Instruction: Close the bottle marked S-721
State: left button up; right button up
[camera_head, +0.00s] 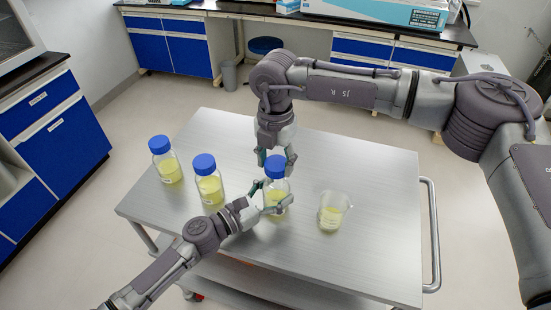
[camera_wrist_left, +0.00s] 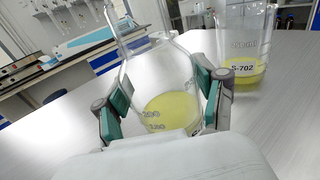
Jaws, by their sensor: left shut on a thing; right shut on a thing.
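A clear bottle (camera_head: 277,196) with pale yellow liquid stands upright near the middle of the metal cart. My left gripper (camera_head: 268,203) is shut around its body from the left. In the left wrist view the bottle (camera_wrist_left: 160,78) sits between the pads of the left gripper (camera_wrist_left: 162,100). My right gripper (camera_head: 275,160) points down from above and is shut on a blue cap (camera_head: 275,170) over this bottle. I cannot tell whether the cap touches the neck. The bottle's marking is not readable, so I cannot confirm S-721.
Two blue-capped bottles with yellow liquid, one at the far left (camera_head: 167,166) and one nearer (camera_head: 209,186), stand left of the held bottle. The cart's (camera_head: 385,185) right side is clear.

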aim_at(276, 191)
jog(key=shift+f, duration=0.7)
jog(key=shift+f, duration=0.55)
jog(key=m, duration=0.8)
jog(key=shift+w+a, duration=0.15)
jog(key=m, duration=0.2)
jog(key=shift+m, duration=0.3)
jog(key=m, duration=0.4)
jog(key=shift+a+f, duration=0.15)
jog(key=shift+w+m, duration=0.15)
jog(key=shift+m, duration=0.65)
